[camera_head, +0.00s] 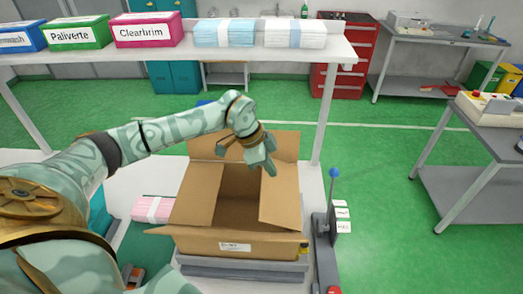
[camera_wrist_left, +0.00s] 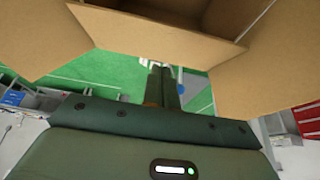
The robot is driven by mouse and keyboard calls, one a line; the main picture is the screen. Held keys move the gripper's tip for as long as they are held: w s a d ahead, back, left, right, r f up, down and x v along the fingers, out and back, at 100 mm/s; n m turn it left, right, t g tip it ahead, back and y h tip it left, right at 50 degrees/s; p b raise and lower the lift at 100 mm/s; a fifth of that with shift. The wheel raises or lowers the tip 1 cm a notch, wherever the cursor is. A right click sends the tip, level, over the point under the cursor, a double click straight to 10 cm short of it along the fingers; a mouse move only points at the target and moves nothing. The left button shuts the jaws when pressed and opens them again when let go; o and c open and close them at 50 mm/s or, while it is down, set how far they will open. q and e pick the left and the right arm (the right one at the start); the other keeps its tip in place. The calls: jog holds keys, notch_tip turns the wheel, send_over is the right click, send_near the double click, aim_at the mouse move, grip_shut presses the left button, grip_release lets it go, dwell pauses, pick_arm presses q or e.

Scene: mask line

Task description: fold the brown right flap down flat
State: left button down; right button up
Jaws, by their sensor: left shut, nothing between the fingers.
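An open brown cardboard box (camera_head: 238,246) stands on a grey platform at the middle of the head view. Its brown right flap (camera_head: 281,198) slants along the right side of the opening; its exact tilt is hard to tell. The left flap (camera_head: 196,192) covers part of the left side. A back flap (camera_head: 284,145) stands up behind. My left gripper (camera_head: 270,168) is above the box near the far end of the right flap, shut and empty. In the left wrist view its shut fingers (camera_wrist_left: 163,84) point toward the cardboard; contact cannot be told. My right gripper is out of view.
A pink-and-white pack (camera_head: 153,209) lies left of the box. A post with a blue knob (camera_head: 334,173) stands close on the right. A white shelf (camera_head: 180,49) with labelled boxes and mask packs runs behind. Green floor lies open to the right.

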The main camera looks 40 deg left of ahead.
pick_arm(q)
jog(key=f, duration=0.2)
jog(key=s+a+f, duration=0.1)
jog(key=shift+a+f+p, duration=0.1)
jog(key=shift+f+p, duration=0.2)
jog(key=shift+f, duration=0.15)
jog(key=f, duration=0.1)
jog(key=s+a+f+t+h+b, duration=0.1)
jog(key=f, duration=0.1)
jog(key=f+h+b, duration=0.1)
jog(key=shift+s+a+f+t, duration=0.2)
jog(key=shift+a+f+t, duration=0.05)
jog(key=shift+a+t, duration=0.1)
